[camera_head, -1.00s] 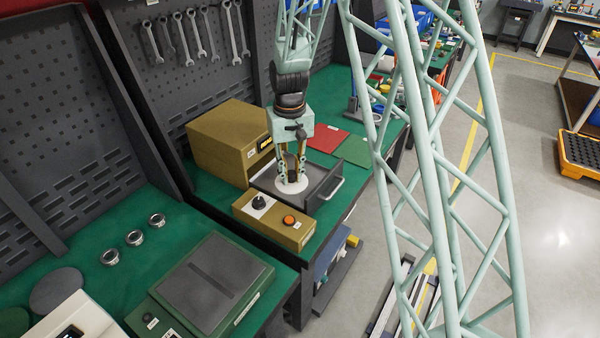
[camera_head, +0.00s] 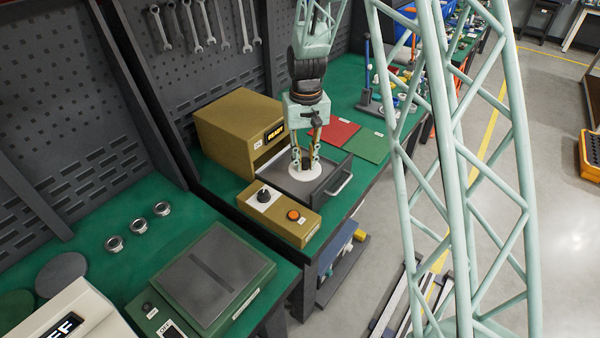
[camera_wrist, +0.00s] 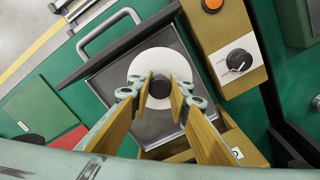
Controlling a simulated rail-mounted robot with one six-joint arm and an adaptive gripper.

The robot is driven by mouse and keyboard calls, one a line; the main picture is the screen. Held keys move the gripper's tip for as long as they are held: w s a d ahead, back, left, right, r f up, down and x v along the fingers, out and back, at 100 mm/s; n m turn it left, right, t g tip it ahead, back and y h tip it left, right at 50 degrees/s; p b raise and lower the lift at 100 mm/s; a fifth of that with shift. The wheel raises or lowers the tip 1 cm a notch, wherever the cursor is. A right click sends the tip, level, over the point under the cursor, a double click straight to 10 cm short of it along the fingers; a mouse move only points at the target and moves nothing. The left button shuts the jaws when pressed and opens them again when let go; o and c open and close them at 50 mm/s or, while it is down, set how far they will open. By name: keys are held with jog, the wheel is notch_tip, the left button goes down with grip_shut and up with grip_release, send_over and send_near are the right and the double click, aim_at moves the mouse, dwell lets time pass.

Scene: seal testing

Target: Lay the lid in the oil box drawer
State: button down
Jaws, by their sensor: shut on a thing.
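The lid is a white disc with a dark round knob; it shows in the wrist view (camera_wrist: 140,64) and in the head view (camera_head: 305,175). My gripper (camera_head: 305,163) points down and is shut on the knob, which is between its fingertips in the wrist view (camera_wrist: 160,88). The open grey drawer (camera_head: 335,180) of the tan oil box (camera_head: 240,135) is directly under the lid. In the wrist view the disc lies within the drawer's outline (camera_wrist: 185,52). I cannot tell whether the lid touches the drawer floor.
A tan control box (camera_head: 278,212) with a black knob and an orange button stands in front of the drawer. Red (camera_head: 335,132) and green (camera_head: 368,145) mats lie behind it. Three metal rings (camera_head: 138,227) and a green scale (camera_head: 213,275) are on the nearer bench.

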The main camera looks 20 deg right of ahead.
jog(key=shift+w+r+m, duration=0.1)
jog(key=shift+m, duration=0.2)
jog(key=m, duration=0.1)
jog(key=w+m+p, duration=0.1)
jog(key=m, duration=0.1)
jog(key=shift+w+r+p, duration=0.2)
jog(key=shift+r+p, duration=0.1)
jog(key=shift+r, duration=0.1)
jog(key=m, duration=0.2)
jog(key=w+m+p, duration=0.1)
jog(key=m, duration=0.1)
jog(key=w+r+m+p, duration=0.1)
jog(key=m, duration=0.3)
jog(key=w+m+p, duration=0.1)
jog(key=m+p, duration=0.1)
jog(key=m, duration=0.1)
jog(key=shift+w+r+m, duration=0.3)
jog(key=shift+w+r, duration=0.1)
jog(key=shift+w+r+m+p, duration=0.1)
jog(key=shift+w+m+p, duration=0.25)
jog(key=shift+m, duration=0.65)
jog(key=shift+w+r+m+p, duration=0.1)
jog(key=shift+w+m+p, duration=0.25)
jog(key=shift+m, duration=0.65)
jog(key=shift+f, duration=0.1)
jog(key=shift+f, duration=3.05)
